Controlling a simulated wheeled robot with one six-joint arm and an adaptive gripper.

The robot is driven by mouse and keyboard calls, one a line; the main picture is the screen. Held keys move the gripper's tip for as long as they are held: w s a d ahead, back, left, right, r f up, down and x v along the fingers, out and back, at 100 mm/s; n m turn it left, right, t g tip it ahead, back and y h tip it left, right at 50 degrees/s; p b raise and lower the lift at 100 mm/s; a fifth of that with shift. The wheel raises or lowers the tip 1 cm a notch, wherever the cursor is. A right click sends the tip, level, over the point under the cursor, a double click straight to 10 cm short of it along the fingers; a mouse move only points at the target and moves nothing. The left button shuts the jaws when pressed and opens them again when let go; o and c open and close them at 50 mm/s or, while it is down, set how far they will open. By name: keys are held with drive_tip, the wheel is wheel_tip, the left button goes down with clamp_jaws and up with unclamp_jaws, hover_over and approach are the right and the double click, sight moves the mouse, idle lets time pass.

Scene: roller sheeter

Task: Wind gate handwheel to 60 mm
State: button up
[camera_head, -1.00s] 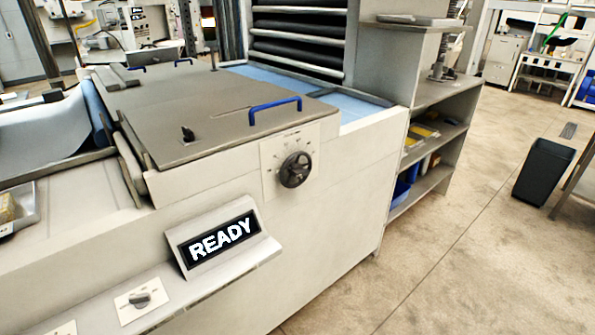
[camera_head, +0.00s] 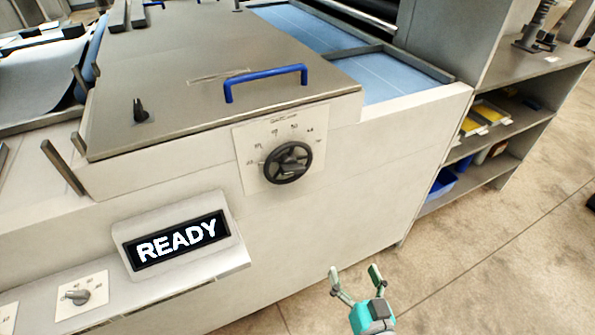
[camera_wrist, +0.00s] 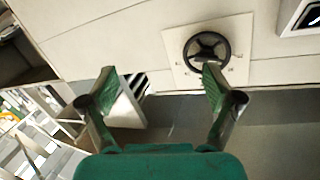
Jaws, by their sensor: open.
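The gate handwheel (camera_head: 288,163) is a small black spoked wheel on a pale dial plate (camera_head: 254,147) with numbers around it. It sits on the front face of the machine; the numbers are too small to read surely. In the wrist view the handwheel (camera_wrist: 206,52) shows above and between my fingers, near the right one. My gripper (camera_head: 354,278) is open and empty, low at the bottom of the head view, below and to the right of the wheel and apart from it. Its green-padded fingers (camera_wrist: 158,88) are spread in the wrist view.
A READY display (camera_head: 180,240) juts out below left of the wheel, above a ledge with a selector knob (camera_head: 77,296). A blue handle (camera_head: 264,82) stands on the grey cover above. Shelves (camera_head: 500,140) stand at right. The floor (camera_head: 480,270) at lower right is clear.

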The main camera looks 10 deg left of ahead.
sight(295, 169)
drive_tip(key=w+a+r+n+y, duration=0.3)
drive_tip(key=w+a+r+y, duration=0.2)
drive_tip(key=w+a+r, duration=0.55)
drive_tip(key=shift+g, duration=0.4)
drive_tip(key=x, duration=1)
drive_tip(key=shift+w+d+r, duration=0.15)
drive_tip(key=shift+w+r, duration=0.05)
drive_tip(key=shift+r, duration=0.15)
drive_tip(key=shift+s, duration=0.1)
drive_tip(key=c, duration=1.1)
drive_tip(key=shift+o, duration=0.2)
drive_tip(key=shift+r, duration=0.1)
